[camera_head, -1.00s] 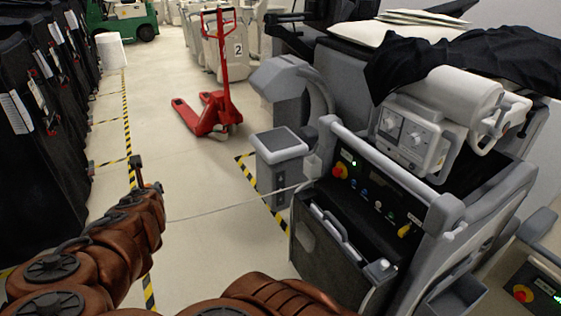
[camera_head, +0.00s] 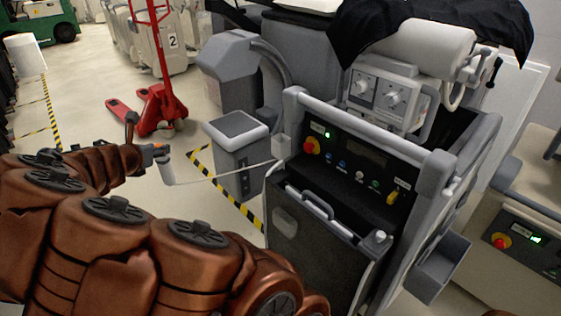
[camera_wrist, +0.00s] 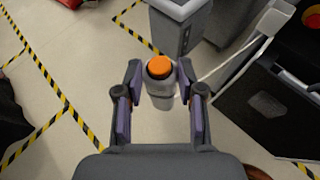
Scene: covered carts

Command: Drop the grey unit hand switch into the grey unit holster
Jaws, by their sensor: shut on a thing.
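The grey unit hand switch (camera_head: 166,172) is a pale grey handle with an orange button on top. My gripper (camera_head: 150,156) is shut on it and holds it in the air, left of the grey unit (camera_head: 330,240). In the wrist view the switch (camera_wrist: 160,93) stands between the two fingers of my gripper (camera_wrist: 160,78), button toward the camera. A thin pale cord runs from it to the unit's left side, ending by a small light grey box (camera_head: 281,147). I cannot tell whether this box is the holster. An open grey bin (camera_head: 436,268) hangs on the unit's right side.
A grey pedestal (camera_head: 236,150) stands on the floor between my gripper and the unit. A red pallet jack (camera_head: 158,108) is behind. Another beige unit (camera_head: 510,215) is at the right edge. Floor left of the pedestal is clear, with yellow-black tape.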

